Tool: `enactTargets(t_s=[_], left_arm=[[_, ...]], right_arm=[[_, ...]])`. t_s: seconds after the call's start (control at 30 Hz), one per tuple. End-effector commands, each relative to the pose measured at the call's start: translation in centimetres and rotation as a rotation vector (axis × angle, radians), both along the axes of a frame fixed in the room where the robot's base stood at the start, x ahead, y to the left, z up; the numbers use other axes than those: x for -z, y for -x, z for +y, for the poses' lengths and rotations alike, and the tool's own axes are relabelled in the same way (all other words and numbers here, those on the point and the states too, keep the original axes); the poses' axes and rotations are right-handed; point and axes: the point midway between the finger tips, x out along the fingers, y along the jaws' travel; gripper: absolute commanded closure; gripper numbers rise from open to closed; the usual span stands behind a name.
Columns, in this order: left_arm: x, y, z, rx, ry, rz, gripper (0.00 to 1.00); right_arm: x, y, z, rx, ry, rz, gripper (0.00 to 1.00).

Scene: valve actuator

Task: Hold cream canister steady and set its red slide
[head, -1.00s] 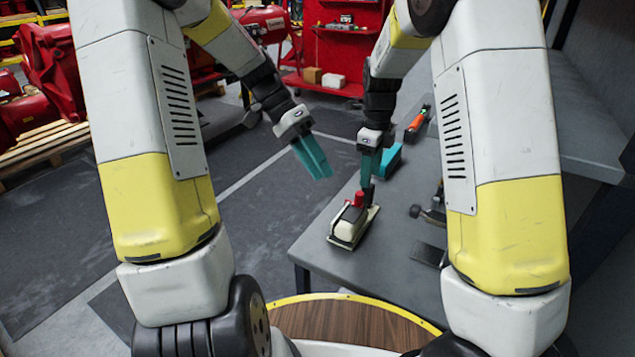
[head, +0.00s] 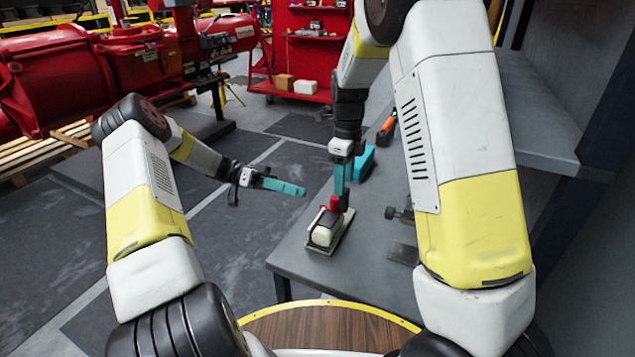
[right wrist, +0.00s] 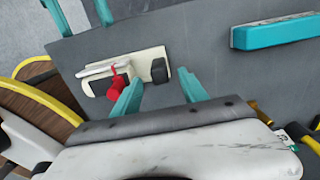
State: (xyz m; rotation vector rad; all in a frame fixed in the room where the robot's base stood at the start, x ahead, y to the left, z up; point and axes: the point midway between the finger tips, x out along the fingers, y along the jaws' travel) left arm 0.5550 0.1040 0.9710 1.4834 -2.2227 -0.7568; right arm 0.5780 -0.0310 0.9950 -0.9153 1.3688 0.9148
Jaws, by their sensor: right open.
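The cream canister (head: 322,232) lies on a pale base plate near the front left corner of the grey table, with a red slide (head: 334,204) on it. In the right wrist view the canister (right wrist: 103,86), red slide (right wrist: 117,83) and a black post (right wrist: 159,70) show from above. My right gripper (head: 342,180) points down, open, over the far end of the plate. In the right wrist view its fingertips (right wrist: 161,76) lie either side of the black post; contact is unclear. My left gripper (head: 300,190) is level, left of the canister and apart from it. Its fingers (right wrist: 80,14) look spread and empty.
A teal block (head: 364,163) lies on the table behind my right gripper. A dark clamp-like tool (head: 402,214) lies to the right. An orange-handled item (head: 389,124) lies farther back. A shelf (head: 530,115) overhangs the right side. Open floor lies to the left.

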Motion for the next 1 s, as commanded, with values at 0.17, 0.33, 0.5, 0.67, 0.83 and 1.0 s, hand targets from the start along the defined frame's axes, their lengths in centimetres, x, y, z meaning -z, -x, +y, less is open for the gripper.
enactTargets(t_s=[0.17, 0.33, 0.5, 0.67, 0.83, 1.0], left_arm=[[0.0, 0.0, 0.0, 0.000, -0.002, 0.000, 0.64], [0.0, 0.0, 0.0, 0.000, -0.003, 0.001, 0.64], [0.0, 0.0, 0.0, 0.001, -0.004, 0.001, 0.64], [0.0, 0.0, 0.0, 0.000, -0.004, 0.000, 0.64], [0.0, 0.0, 0.0, 0.000, -0.004, 0.000, 0.64], [0.0, 0.0, 0.0, 0.000, -0.004, 0.001, 0.64]], right_arm=[[3.0, 0.1, -0.1, 0.002, 0.002, 0.004, 0.49], [5.3, 0.1, -0.1, 0.000, 0.001, 0.003, 0.49], [6.5, 0.0, -0.1, 0.001, 0.001, 0.001, 0.49], [6.7, 0.0, -0.1, 0.000, 0.000, 0.000, 0.49], [6.6, 0.0, -0.1, 0.000, 0.000, 0.000, 0.55], [6.6, 0.0, 0.0, 0.000, 0.000, 0.000, 0.88]])
